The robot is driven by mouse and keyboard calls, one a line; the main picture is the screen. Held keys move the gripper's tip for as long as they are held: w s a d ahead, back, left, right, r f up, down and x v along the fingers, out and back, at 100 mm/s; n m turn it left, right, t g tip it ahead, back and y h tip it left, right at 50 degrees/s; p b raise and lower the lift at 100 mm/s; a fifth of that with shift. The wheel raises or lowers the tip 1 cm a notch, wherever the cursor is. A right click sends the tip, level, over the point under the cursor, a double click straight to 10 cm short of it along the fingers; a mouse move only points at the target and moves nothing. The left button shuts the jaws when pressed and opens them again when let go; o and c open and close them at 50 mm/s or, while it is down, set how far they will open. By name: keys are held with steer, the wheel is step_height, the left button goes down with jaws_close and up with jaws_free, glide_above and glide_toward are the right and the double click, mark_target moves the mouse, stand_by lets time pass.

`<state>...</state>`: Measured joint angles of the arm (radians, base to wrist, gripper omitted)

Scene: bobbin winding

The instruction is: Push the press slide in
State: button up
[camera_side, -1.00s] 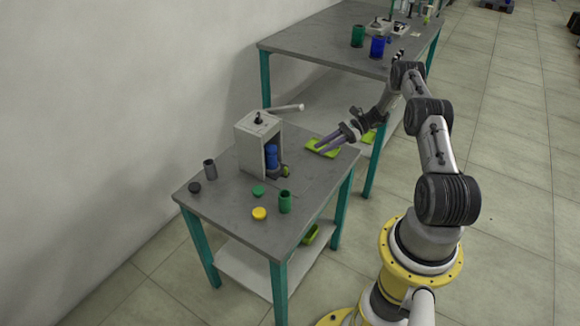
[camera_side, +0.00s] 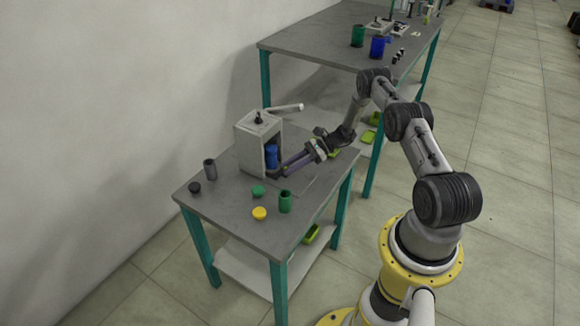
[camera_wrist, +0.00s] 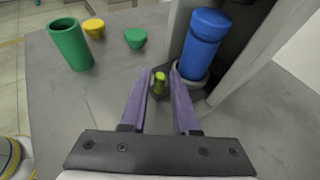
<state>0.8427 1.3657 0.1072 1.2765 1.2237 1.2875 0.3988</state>
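The press (camera_side: 251,139) is a light grey box with an open front and a lever on top, standing on the near table. A blue bobbin-like cylinder (camera_wrist: 204,40) stands upright in a grey holder on the dark press slide (camera_wrist: 213,92), at the press opening. A small yellow-green knob (camera_wrist: 159,81) sticks up at the slide's outer end. My gripper (camera_wrist: 161,72) is low over the table, its purple fingers open on either side of the knob; I cannot tell whether they touch it. In the side view my gripper (camera_side: 277,173) reaches the press front and hides the knob.
On the near table (camera_side: 228,216) stand a green cup (camera_side: 285,202), green (camera_side: 258,191) and yellow (camera_side: 259,213) caps, a grey cylinder (camera_side: 210,169) and a dark cap (camera_side: 194,187). The far table (camera_side: 316,56) holds a green and a blue cup.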

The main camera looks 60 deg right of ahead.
jaws_close()
stand_by(1.4)
